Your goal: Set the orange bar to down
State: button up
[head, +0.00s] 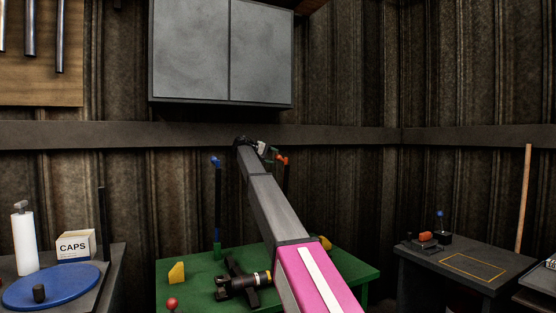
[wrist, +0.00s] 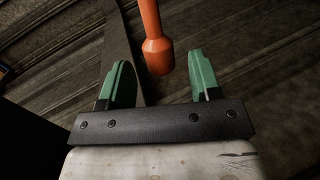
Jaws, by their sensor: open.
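The orange bar (head: 283,160) shows its orange top just right of my gripper in the head view, above the green table; its lower part is mostly hidden behind my arm. In the wrist view the orange bar (wrist: 157,54) comes in from the top edge and ends in a thicker knob. My gripper (wrist: 160,66) is open, its two green fingers apart. The knob appears between the fingertips, nearer the right one, with a gap on each side. I cannot tell the depth between them. My gripper (head: 264,150) is small and dark in the head view.
A blue-topped upright bar (head: 217,190) stands left of my arm on the green table (head: 200,265). A black fixture (head: 238,284) and a yellow wedge (head: 177,273) are also there. A grey cabinet (head: 190,50) hangs above. Side tables stand left and right.

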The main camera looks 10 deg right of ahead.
aim_at(276, 156)
jog(key=shift+x, duration=1.65)
jog(key=shift+d, duration=0.1)
grip_shut()
jog(key=s+d+f+m+t, duration=0.1)
jog(key=s+d+f+m, duration=0.15)
jog(key=s, duration=0.55)
jog(key=s+d+f+m+t, duration=0.1)
jog(key=s+d+f, duration=0.2)
jog(key=s, duration=0.5)
jog(key=s+d+f+m+t, duration=0.1)
jog(key=s+d+f+m, duration=0.1)
jog(key=s, duration=0.6)
jog(key=s+d+f+m+t, duration=0.1)
jog(key=s+d+f+m, duration=0.1)
jog(key=s+f, duration=0.4)
jog(key=s+d+f+m+t, duration=0.1)
jog(key=s+f, duration=0.6)
jog(key=f, duration=0.7)
jog(key=shift+d+f+m+t+y, duration=0.35)
jog(key=shift+d+m, duration=0.35)
jog(key=shift+m, duration=0.25)
